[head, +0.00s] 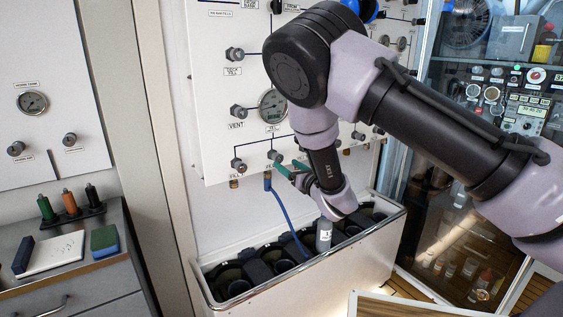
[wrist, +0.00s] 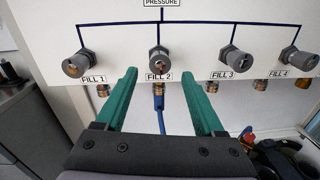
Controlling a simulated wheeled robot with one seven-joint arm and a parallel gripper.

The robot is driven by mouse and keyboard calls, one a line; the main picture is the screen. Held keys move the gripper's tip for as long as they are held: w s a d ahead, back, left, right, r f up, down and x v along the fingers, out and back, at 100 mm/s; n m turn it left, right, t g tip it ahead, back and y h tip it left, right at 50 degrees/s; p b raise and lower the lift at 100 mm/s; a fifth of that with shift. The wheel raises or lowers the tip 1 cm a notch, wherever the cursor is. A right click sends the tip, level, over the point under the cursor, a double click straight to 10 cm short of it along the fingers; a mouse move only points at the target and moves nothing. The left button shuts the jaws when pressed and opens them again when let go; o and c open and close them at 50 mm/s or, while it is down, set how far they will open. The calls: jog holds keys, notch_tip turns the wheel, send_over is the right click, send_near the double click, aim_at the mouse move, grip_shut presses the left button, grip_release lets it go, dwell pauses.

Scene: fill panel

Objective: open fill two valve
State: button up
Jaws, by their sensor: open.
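The fill two valve (wrist: 158,61) is a grey knob on the white panel, above the label FILL 2 in the wrist view. It also shows in the head view (head: 275,156). A blue hose (wrist: 159,100) hangs from the brass fitting under it. My gripper (wrist: 156,76) has green fingers, open and empty. The fingers point at the panel, one on each side of the valve's label, with the valve between and just beyond the tips. I cannot tell whether they touch anything.
The fill one valve (wrist: 75,64), fill three valve (wrist: 235,65) and fill four valve (wrist: 297,61) sit in the same row. A metal-rimmed trough (head: 340,262) with dark cylinders stands below the panel. A grey cabinet (head: 80,275) stands at left.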

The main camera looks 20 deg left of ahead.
jog(key=shift+v, duration=2.3)
jog(key=w+d+r+m+t+h, duration=0.1)
jog(key=w+d+r+m+h, duration=0.45)
jog(key=d+m, duration=0.5)
jog(key=w+d+r+m+t+h, duration=0.1)
jog(key=w+d+r+m+h, duration=0.35)
jog(key=d+r+m, duration=0.4)
jog(key=s+d+r+m+g, duration=0.2)
jog(key=d+r+m, duration=0.1)
jog(key=d+m, duration=0.35)
jog(key=s+d+r+m+g, duration=0.1)
jog(key=s+d+r+m, duration=0.15)
jog(key=d+m, duration=0.4)
jog(key=s+d+r+m+g, duration=0.1)
jog(key=s+d+r+m, duration=0.1)
jog(key=s+m, duration=0.3)
jog(key=s+d+r+m+g, duration=0.1)
jog(key=s+d+r+m, duration=0.2)
jog(key=s, duration=0.9)
jog(key=s+d+r+m+g+h, duration=0.1)
jog(key=s+d+r+m+g, duration=0.1)
jog(key=s+d+m, duration=0.3)
jog(key=s+r+m, duration=0.1)
jog(key=s+m, duration=0.2)
jog(key=shift+d, duration=0.4)
